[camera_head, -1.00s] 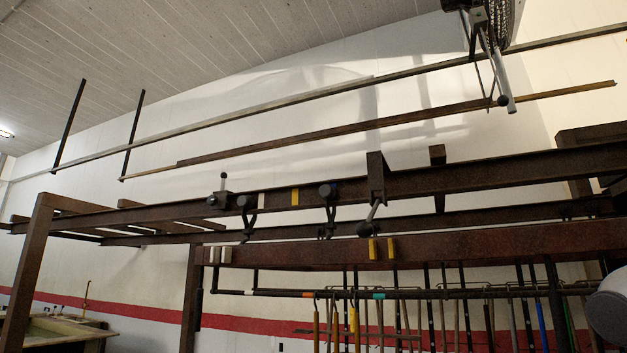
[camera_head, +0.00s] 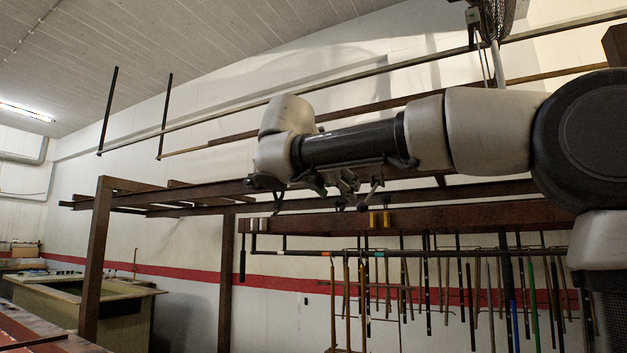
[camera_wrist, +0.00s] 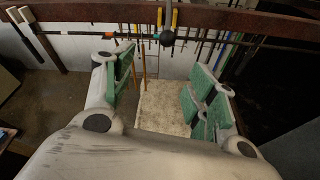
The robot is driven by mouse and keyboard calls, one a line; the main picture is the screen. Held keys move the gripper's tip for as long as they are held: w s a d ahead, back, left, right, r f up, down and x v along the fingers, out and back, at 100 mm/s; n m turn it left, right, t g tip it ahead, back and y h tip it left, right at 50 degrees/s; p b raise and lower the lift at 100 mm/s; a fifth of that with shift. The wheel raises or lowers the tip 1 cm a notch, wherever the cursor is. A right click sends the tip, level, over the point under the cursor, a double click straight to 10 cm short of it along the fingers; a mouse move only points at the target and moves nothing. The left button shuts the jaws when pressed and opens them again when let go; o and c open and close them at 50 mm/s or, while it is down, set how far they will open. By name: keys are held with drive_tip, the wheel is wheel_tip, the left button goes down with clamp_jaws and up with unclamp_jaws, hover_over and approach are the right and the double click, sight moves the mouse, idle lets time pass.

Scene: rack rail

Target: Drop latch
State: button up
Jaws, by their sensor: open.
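The latch shows in the wrist view as a grey lever (camera_wrist: 167,14) with a dark ball knob (camera_wrist: 167,38), hanging in front of the rusty beam between two yellow marks. In the head view its knob (camera_head: 361,206) shows below my arm, and its upper part is hidden. My gripper (camera_wrist: 165,64) is open and empty in the wrist view, with green pads on both fingers. The knob lies beyond the fingertips, near the middle of the gap, and is apart from both. In the head view I cannot make out the fingers clearly.
The rusty beam (camera_head: 470,215) carries yellow marks (camera_head: 379,221) and white marks (camera_head: 258,225). Dark clamp parts hang left of the latch. Below, a rail (camera_head: 300,254) holds several long-handled tools. Another frame post (camera_head: 97,260) stands at left, beside a bench (camera_head: 110,305).

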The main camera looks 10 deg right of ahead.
sight(360, 205)
drive_tip(key=w+d+f, duration=0.1)
drive_tip(key=w+d, duration=0.2)
drive_tip(key=w+d+n, duration=0.1)
drive_tip(key=w+d, duration=0.1)
drive_tip(key=w, duration=0.2)
drive_tip(key=w+d+f+n, duration=0.1)
drive_tip(key=w+d, duration=0.2)
drive_tip(key=shift+w+d+f+h, duration=0.35)
drive_tip(key=shift+h, duration=0.05)
drive_tip(key=shift+c, duration=0.5)
drive_tip(key=c, duration=0.8)
drive_tip(key=shift+c, duration=0.2)
